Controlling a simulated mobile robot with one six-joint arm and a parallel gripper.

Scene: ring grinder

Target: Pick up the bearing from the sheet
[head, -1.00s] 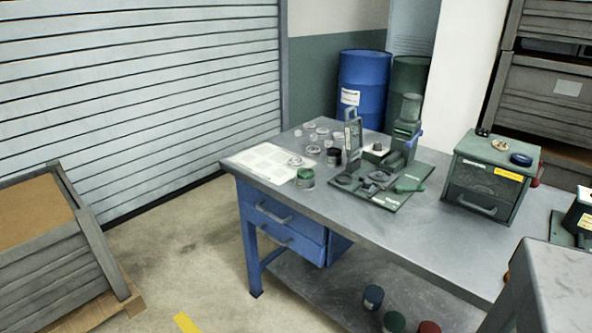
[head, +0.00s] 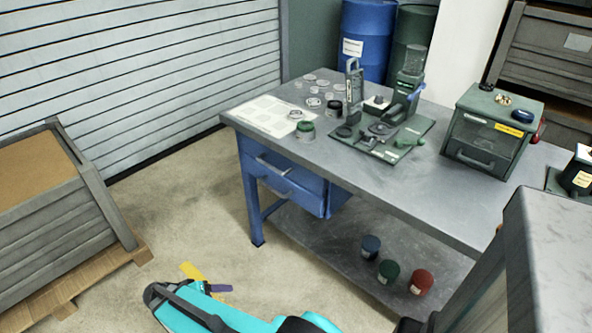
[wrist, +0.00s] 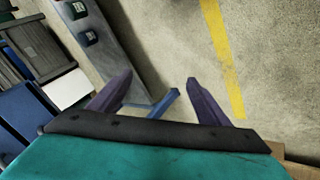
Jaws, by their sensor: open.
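The white sheet (head: 262,119) lies flat on the left end of the grey workbench. A small silver ring-like bearing (head: 296,114) lies on its right part, close to a green-topped tin (head: 306,131). My gripper (wrist: 160,84) is open in the wrist view, its two dark purple fingers apart with only floor and a blue bench part seen between and beyond them. In the head view my teal arm end is low at the bottom, over the floor in front of the bench, well away from the sheet. The wrist view does not show the bearing.
Several metal rings lie behind the sheet. A green press fixture (head: 400,125) stands right of it, and a green drawer box (head: 492,130) farther right. The bench has blue drawers (head: 283,183) and a lower shelf with three tins. A crate (head: 60,205) stands left; floor between is clear.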

